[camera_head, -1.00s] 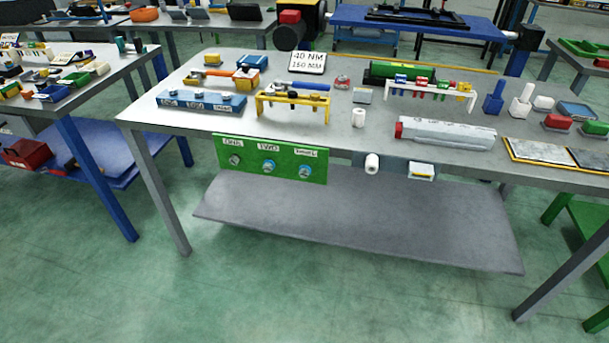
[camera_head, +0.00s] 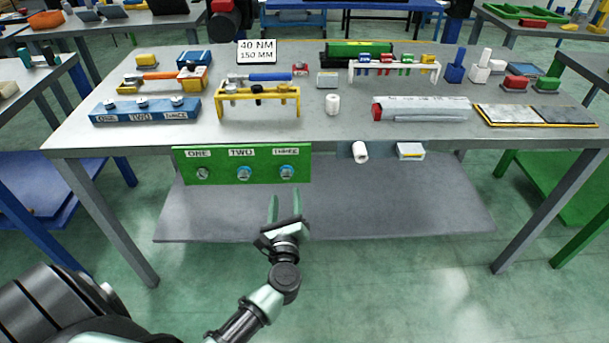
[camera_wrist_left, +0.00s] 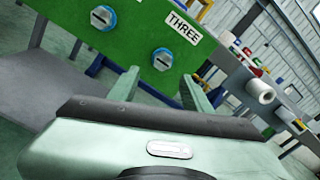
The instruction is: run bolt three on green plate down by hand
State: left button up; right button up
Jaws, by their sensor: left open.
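The green plate (camera_head: 218,165) hangs on the front edge of the workbench, with bolts labelled ONE, TWO and THREE. Bolt three (camera_head: 287,172) is the right one, a silver head with a blue ring at its base. It also shows in the left wrist view (camera_wrist_left: 162,59), below the THREE label. My left gripper (camera_head: 285,201) is open and empty, just below and in front of bolt three, apart from it. In the left wrist view its two fingers (camera_wrist_left: 157,88) point up towards the plate, on either side of bolt three. My right gripper is out of view.
A blue block (camera_head: 146,117) with bolts, a yellow rack (camera_head: 258,105) of tools and a white roll (camera_head: 332,104) stand on the bench. Another white roll (camera_head: 360,152) sticks out right of the plate.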

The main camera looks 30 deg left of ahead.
aim_at(286, 176)
pick_arm(q)
jog(key=shift+n, duration=0.4)
jog(key=x, duration=0.5)
jog(key=p+x, duration=0.1)
jog(key=x, duration=0.2)
jog(key=shift+r, duration=0.3)
grip_shut()
